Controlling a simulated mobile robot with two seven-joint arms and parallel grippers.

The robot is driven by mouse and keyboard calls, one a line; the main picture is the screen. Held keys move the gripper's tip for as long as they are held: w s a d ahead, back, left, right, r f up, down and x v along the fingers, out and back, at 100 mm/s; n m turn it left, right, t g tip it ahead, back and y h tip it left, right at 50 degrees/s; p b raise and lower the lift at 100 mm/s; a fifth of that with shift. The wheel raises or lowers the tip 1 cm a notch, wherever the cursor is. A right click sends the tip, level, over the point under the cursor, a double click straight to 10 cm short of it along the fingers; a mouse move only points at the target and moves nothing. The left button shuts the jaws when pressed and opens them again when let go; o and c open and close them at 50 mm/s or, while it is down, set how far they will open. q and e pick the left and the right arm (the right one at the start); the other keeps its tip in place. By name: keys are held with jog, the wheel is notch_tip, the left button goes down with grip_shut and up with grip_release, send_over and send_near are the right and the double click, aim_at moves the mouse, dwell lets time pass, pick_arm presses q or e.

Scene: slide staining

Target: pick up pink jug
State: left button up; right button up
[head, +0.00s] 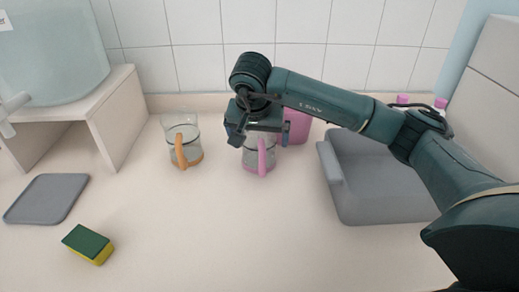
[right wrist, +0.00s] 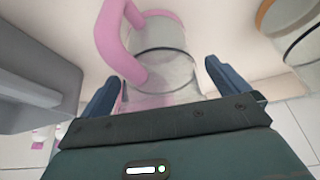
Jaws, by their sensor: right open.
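The pink jug (head: 262,158) is a clear jug with a pink handle and base, standing on the counter near the back wall. My right gripper (head: 252,136) is open, above and in front of the jug in the head view, and hides its upper part. In the right wrist view the jug (right wrist: 163,50) lies between and beyond the two open fingers (right wrist: 160,82), with its pink handle toward the left. Whether the fingers touch it cannot be told. My left gripper is not in view.
An orange-handled jug (head: 184,143) stands left of the pink one. A pink container (head: 299,127) is close behind at right. A grey basin (head: 375,190) lies to the right. A sponge (head: 89,244) and grey tray (head: 46,198) lie left. The front middle counter is clear.

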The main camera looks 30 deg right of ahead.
jog(key=shift+c, duration=0.6)
jog(key=c, duration=0.8)
jog(key=shift+c, duration=0.2)
